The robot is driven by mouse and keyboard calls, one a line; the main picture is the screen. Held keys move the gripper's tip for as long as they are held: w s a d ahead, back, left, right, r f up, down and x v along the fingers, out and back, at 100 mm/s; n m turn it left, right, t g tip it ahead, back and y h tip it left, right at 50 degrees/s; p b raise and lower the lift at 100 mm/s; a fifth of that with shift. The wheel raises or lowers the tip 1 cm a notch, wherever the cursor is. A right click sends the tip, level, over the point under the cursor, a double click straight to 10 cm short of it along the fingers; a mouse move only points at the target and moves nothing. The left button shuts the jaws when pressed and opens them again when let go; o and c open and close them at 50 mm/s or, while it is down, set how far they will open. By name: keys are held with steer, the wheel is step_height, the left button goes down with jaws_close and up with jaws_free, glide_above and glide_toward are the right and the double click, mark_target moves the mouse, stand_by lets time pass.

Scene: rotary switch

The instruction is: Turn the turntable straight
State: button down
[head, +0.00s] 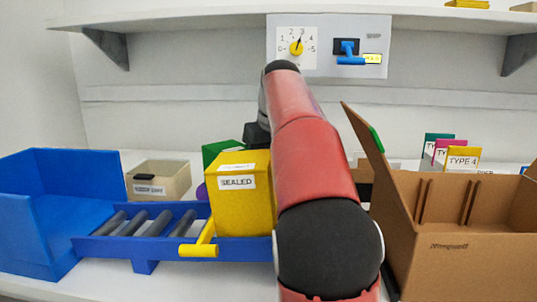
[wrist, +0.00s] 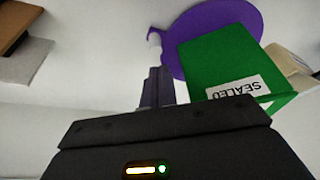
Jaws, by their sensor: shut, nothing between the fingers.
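The turntable is a purple disc (wrist: 185,22) at the top of the wrist view, with a green box (wrist: 222,60) labelled SEALED on it. The box sits askew in that view. In the head view only a sliver of the purple disc (head: 202,191) and part of the green box (head: 222,149) show behind a yellow box; my arm hides the fingertips.
The yellow SEALED box (head: 240,205) stands on a blue roller conveyor (head: 120,243) beside a blue bin (head: 60,205). A beige bin (head: 165,178) is behind. An open cardboard box (head: 465,245) stands right of my arm. A dial and lever panel (head: 375,25) is on the wall.

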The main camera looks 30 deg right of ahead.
steer(key=shift+w+f, duration=0.25)
steer(key=shift+f, duration=0.45)
steer(key=shift+s+a+m+h, duration=0.35)
steer(key=shift+s+m, duration=0.2)
steer(key=shift+m, duration=0.25)
steer(key=shift+s, duration=0.1)
steer(key=shift+s+a+m+h, duration=0.25)
steer(key=shift+s+a+m, duration=0.15)
steer(key=shift+m, duration=0.35)
steer(key=shift+s+a+m+h, duration=0.2)
steer(key=shift+s+a+m, duration=0.15)
steer(key=shift+m, duration=0.4)
steer(key=shift+s+a, duration=0.1)
steer(key=shift+a, duration=0.05)
steer(key=shift+s+a, duration=0.15)
steer(key=shift+a, duration=0.05)
